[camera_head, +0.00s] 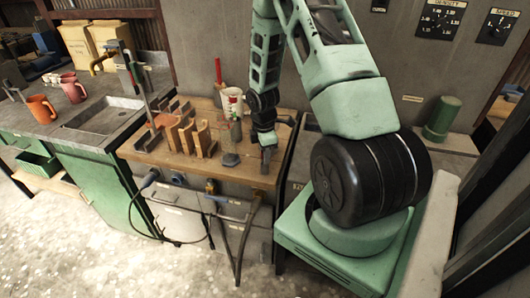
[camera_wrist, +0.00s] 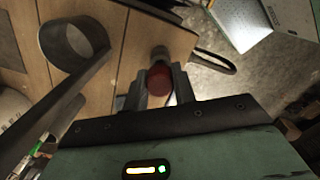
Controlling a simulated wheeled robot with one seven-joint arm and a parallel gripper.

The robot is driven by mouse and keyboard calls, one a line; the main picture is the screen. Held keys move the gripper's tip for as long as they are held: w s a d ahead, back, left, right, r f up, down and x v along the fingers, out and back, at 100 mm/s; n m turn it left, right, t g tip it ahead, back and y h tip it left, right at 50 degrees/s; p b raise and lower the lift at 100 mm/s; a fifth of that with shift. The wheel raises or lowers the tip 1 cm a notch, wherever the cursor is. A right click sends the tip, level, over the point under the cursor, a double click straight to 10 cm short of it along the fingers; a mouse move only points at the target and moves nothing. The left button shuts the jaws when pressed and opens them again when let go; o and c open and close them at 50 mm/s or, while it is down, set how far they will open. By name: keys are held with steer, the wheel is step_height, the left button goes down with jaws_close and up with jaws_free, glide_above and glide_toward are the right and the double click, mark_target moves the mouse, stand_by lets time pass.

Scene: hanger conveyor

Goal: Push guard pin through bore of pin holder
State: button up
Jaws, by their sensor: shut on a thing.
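My gripper (camera_head: 265,158) is over the right end of the wooden bench, its fingers pointing down. In the wrist view the jaws (camera_wrist: 160,88) are shut on a dark red, round-ended piece (camera_wrist: 158,80), which looks like the guard pin's head. A short grey cylindrical piece (camera_wrist: 160,54) shows just past the red end, near the bench edge; I cannot tell whether it is part of the pin or of the holder. A grey ring (camera_wrist: 75,42) with a dark bar is to the left in the wrist view. No bore is clearly visible.
The wooden bench (camera_head: 150,152) holds wooden uprights (camera_head: 190,135), a white can (camera_head: 232,101) and a dark round piece (camera_head: 230,159) left of my gripper. A sink counter (camera_head: 75,115) stands further left. Hoses hang at the bench front.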

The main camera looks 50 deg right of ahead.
steer(key=shift+f+b, duration=0.45)
steer(key=shift+f, duration=0.25)
steer(key=o, duration=0.8)
steer(key=shift+c, duration=0.2)
steer(key=o, duration=0.6)
steer(key=shift+c, duration=0.2)
steer(key=shift+r, duration=0.15)
step_height(320, 180, up, 17)
steer(key=b, duration=0.1)
steer(key=shift+w+a+b, duration=0.15)
steer(key=shift+a+b, duration=0.1)
steer(key=shift+b, duration=0.05)
steer(key=shift+a+r, duration=0.1)
